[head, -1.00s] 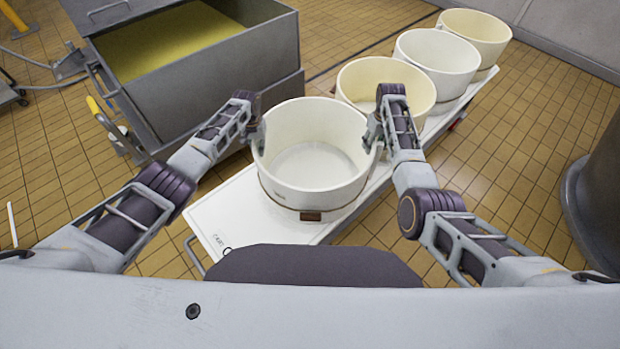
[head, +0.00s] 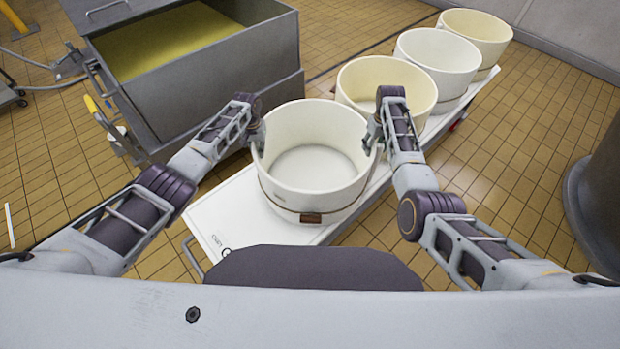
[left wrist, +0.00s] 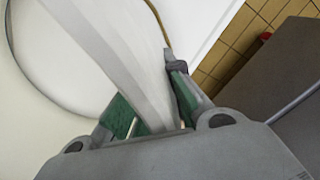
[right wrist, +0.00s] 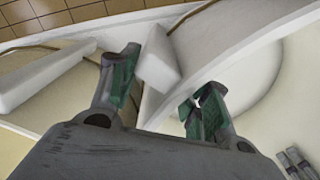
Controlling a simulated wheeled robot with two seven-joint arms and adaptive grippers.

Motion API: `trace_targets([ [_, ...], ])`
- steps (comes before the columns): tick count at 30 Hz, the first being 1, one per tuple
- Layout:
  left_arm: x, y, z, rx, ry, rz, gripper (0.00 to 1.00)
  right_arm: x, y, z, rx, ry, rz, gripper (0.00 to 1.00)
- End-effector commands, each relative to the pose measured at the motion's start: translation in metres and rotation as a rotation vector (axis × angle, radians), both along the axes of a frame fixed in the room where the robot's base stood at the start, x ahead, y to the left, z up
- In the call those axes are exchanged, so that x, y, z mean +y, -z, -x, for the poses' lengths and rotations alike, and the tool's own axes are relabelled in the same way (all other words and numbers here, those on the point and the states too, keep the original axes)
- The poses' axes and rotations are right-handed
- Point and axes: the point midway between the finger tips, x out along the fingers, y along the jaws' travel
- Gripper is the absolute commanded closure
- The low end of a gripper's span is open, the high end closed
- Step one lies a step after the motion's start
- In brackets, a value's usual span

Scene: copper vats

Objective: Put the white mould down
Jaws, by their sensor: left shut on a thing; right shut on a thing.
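The white mould (head: 312,195) is a round, open, empty tub with a thin band and a small brown tag low on its front. In the head view it is upright over the near part of the long white table (head: 225,215); I cannot tell whether its base touches the top. My left gripper (head: 257,135) is shut on the mould's left rim; its fingers straddle the wall in the left wrist view (left wrist: 150,110). My right gripper (head: 375,130) is shut on the right side, at a block-like lug in the right wrist view (right wrist: 158,85).
A cream mould (head: 365,78), a white mould (head: 437,60) and another cream mould (head: 476,38) stand in a row behind on the table. A grey vat (head: 215,75) with yellow contents is at back left. A dark round column (head: 597,190) stands right. Tiled floor lies between.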

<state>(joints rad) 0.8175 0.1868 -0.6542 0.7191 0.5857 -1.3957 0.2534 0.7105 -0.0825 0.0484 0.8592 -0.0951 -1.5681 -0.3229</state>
Motion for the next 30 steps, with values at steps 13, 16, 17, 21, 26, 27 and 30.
trace_targets([
  [13,-0.0058,0.0016,-0.0018,-0.006,0.001,0.009,0.68,0.0052,0.0054,0.0017,0.005,-0.007,-0.008,0.31],
  [16,-0.0040,0.0024,-0.0013,-0.004,0.000,0.007,0.68,0.0037,0.0050,0.0012,0.003,-0.005,-0.005,0.31],
  [17,-0.0036,0.0026,-0.0012,-0.004,0.000,0.006,0.68,0.0034,0.0049,0.0011,0.003,-0.004,-0.005,0.31],
  [21,-0.0022,0.0032,-0.0007,-0.002,0.000,0.004,0.68,0.0022,0.0046,0.0007,0.002,-0.003,-0.003,0.31],
  [26,-0.0013,0.0023,-0.0005,-0.002,0.000,0.003,0.68,0.0014,0.0044,0.0004,0.001,-0.002,-0.002,0.31],
  [27,-0.0012,0.0015,-0.0005,-0.002,0.000,0.002,0.68,0.0013,0.0044,0.0003,0.001,-0.002,-0.002,0.31],
  [30,-0.0010,-0.0021,-0.0004,-0.001,0.000,0.002,0.68,0.0010,0.0043,0.0002,0.001,-0.001,-0.002,0.31],
])
